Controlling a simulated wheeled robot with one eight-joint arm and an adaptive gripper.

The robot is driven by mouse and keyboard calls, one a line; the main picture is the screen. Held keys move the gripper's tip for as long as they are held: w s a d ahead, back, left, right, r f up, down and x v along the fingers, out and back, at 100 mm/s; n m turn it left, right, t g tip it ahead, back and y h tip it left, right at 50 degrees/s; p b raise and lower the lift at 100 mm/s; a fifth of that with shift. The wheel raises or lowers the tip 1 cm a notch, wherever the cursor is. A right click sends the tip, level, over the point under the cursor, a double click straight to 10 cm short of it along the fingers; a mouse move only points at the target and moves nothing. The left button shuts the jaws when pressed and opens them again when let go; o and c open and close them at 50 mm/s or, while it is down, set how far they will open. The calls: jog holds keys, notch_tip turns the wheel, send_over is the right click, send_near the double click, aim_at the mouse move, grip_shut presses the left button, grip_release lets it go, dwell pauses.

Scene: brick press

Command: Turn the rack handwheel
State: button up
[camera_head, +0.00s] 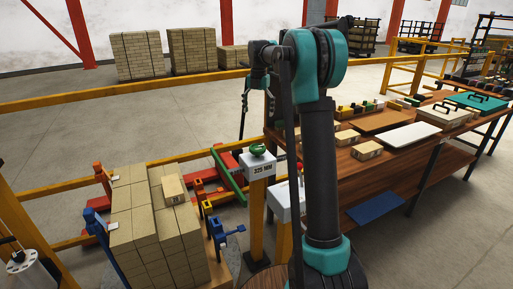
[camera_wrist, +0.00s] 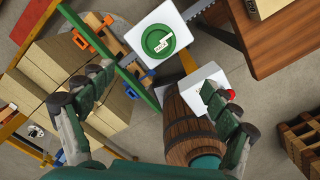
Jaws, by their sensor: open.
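A green round wheel-like part (camera_head: 258,149) sits on top of a light box (camera_head: 263,168) marked "325 MM", on a yellow post. In the wrist view the green part (camera_wrist: 158,40) is a disc with a small white label, on the white box top. I cannot tell for sure that it is the rack handwheel. My gripper (camera_wrist: 158,78) is open and empty, its fingers spread wide at left and right. The disc shows beyond the fingertips, near the top middle, apart from them. In the head view my gripper (camera_head: 258,82) hangs above the post.
A second white box (camera_head: 282,201) with a red part stands beside the post. Stacked bricks (camera_head: 140,225) and a green bar (camera_head: 228,172) are left; a wooden bench (camera_head: 375,168) is right.

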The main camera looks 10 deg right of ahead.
send_near(257, 146)
jog(key=shift+n, duration=0.3)
notch_tip(257, 146, down, 9)
jog(key=shift+d+f, duration=0.1)
jog(key=shift+f, duration=0.05)
jog(key=shift+s, duration=0.1)
jog(key=shift+c, duration=0.4)
jog(key=c, duration=1.1)
jog(key=shift+m, duration=0.4)
